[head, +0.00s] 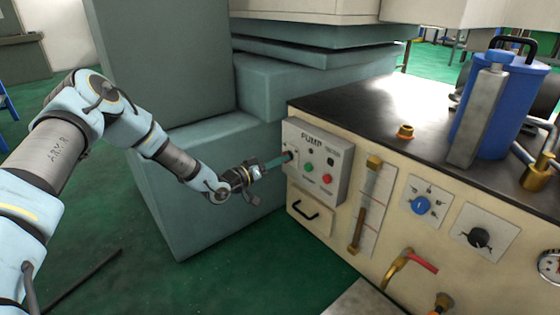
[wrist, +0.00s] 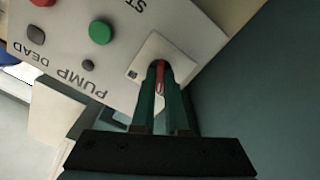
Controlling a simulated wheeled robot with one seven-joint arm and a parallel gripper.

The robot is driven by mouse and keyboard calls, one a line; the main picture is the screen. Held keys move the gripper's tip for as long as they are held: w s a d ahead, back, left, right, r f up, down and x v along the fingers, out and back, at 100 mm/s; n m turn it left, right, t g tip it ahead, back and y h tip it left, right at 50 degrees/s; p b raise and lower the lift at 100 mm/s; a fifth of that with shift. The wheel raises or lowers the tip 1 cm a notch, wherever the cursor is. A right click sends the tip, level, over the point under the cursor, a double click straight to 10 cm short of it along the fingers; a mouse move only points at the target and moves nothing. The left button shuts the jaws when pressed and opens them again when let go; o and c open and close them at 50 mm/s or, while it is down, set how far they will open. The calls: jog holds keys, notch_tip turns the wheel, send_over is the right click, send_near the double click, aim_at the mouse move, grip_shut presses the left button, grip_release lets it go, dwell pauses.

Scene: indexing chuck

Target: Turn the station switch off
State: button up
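The station switch (wrist: 160,76) shows in the wrist view as a small red lever on a square white plate (wrist: 153,47), at the edge of the pump panel. My gripper (wrist: 162,84) has its two green fingers close together on either side of the lever, with the red filling the narrow gap at the tips. In the head view my gripper (head: 285,158) reaches from the left to the left part of the pump box (head: 325,150). The fingers hide the lever there, and its exact on/off position is hard to read.
The pump box also carries a green button (head: 309,167), a red button (head: 326,179) and small dark parts. To its right are a gauge tube (head: 364,207), a blue knob (head: 420,205) and a black knob (head: 479,238). A blue-grey cabinet stands behind my arm.

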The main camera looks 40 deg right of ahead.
jog(key=o, duration=0.4)
jog(key=a+p, duration=0.1)
jog(key=a, duration=0.2)
jog(key=a+p, duration=0.1)
jog(key=a, duration=0.3)
jog(key=a+p, duration=0.1)
jog(key=a, duration=0.2)
jog(key=shift+w+a, duration=0.35)
jog(key=shift+a, duration=0.05)
